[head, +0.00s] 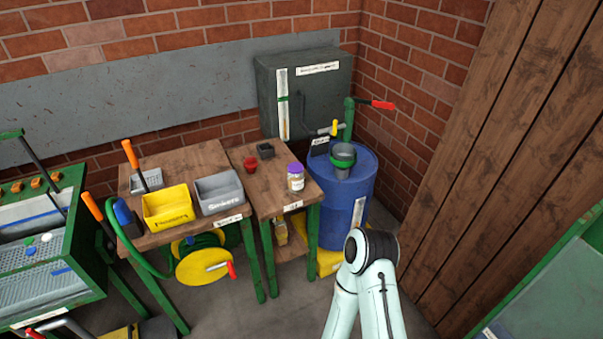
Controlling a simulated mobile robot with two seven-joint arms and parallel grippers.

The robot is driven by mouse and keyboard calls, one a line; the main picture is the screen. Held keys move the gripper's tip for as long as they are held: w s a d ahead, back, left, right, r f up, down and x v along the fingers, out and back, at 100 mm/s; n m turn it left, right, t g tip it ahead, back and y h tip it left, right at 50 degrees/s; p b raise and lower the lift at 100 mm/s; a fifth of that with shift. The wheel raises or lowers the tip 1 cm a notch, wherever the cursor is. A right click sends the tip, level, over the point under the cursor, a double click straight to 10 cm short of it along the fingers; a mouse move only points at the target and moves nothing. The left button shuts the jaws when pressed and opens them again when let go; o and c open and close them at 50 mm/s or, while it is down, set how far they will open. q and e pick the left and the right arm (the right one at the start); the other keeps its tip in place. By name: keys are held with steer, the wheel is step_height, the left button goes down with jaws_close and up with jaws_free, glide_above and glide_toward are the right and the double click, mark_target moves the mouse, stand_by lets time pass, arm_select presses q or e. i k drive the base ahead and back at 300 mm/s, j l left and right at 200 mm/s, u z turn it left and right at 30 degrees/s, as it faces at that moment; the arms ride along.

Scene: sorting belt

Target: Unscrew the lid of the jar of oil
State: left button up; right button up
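A jar (296,183) with a purple lid (295,168) stands upright on the small wooden table, near its right front corner. The jar has a pale label and yellowish contents at its lower part. The lid sits on top of the jar. One of my arms, pale and jointed, rises from the bottom of the head view right of the middle, apart from the jar. Its gripper cannot be made out. No gripper of my other arm shows.
On the small table (264,196) stand a red cup (250,165) and a dark square container (265,150). A blue barrel (340,205) with a funnel (342,157) stands close right. Left are a yellow bin (168,207) and a grey bin (219,190). Floor before the table is clear.

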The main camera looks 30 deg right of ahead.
mark_target(295, 183)
steer(key=i+l, duration=0.2)
steer(key=l, duration=0.2)
steer(key=i+l, duration=0.45)
steer(key=l, duration=0.3)
steer(key=i+l, duration=0.2)
steer(key=l, duration=0.15)
steer(key=i+l, duration=0.25)
steer(key=l, duration=0.15)
steer(key=i+l, duration=0.2)
steer(key=l, duration=0.2)
steer(key=j, duration=0.15)
